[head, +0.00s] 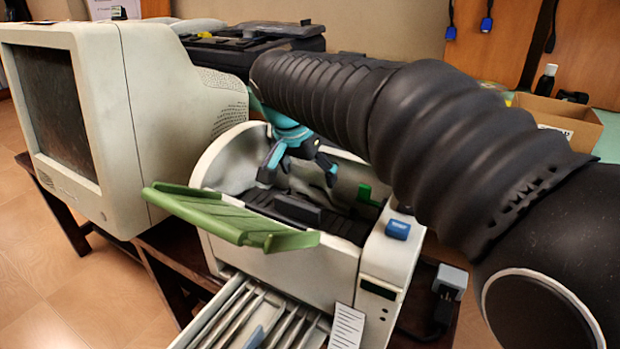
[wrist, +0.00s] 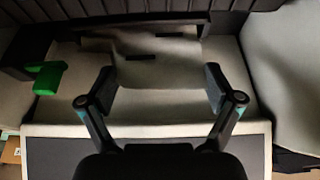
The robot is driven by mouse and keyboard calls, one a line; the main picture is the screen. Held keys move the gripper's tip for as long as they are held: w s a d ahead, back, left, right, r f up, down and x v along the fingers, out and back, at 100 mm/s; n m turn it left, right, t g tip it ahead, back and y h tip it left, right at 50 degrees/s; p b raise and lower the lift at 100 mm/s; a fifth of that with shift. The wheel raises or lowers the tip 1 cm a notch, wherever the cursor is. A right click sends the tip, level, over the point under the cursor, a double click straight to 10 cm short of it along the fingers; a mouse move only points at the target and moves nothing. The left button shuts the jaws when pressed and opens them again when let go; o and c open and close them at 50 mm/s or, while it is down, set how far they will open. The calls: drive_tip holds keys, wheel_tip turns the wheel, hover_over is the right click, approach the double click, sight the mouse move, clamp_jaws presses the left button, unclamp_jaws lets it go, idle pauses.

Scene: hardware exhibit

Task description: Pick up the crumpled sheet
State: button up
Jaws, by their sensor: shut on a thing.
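The crumpled sheet (wrist: 162,68) shows in the wrist view as a pale, uneven piece with dark marks, spanning the space between my two fingertips. In the head view my gripper (head: 300,172) reaches down into the open top of a cream printer (head: 300,268).
A green flap (head: 232,218) sticks out at the printer's front left. An old monitor (head: 110,110) stands close at left. Dark equipment (head: 240,48) sits behind. A paper tray (head: 255,315) extends at the front. In the wrist view a green tab (wrist: 49,78) lies left of my fingers.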

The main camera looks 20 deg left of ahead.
wheel_tip(320, 180, up, 18)
drive_tip(key=f+p, duration=0.1)
drive_tip(key=s+a+b, duration=0.1)
drive_tip(key=s+b, duration=0.1)
drive_tip(key=s, duration=1.6)
drive_tip(key=shift+a+r, duration=0.25)
drive_tip(key=shift+r, duration=0.1)
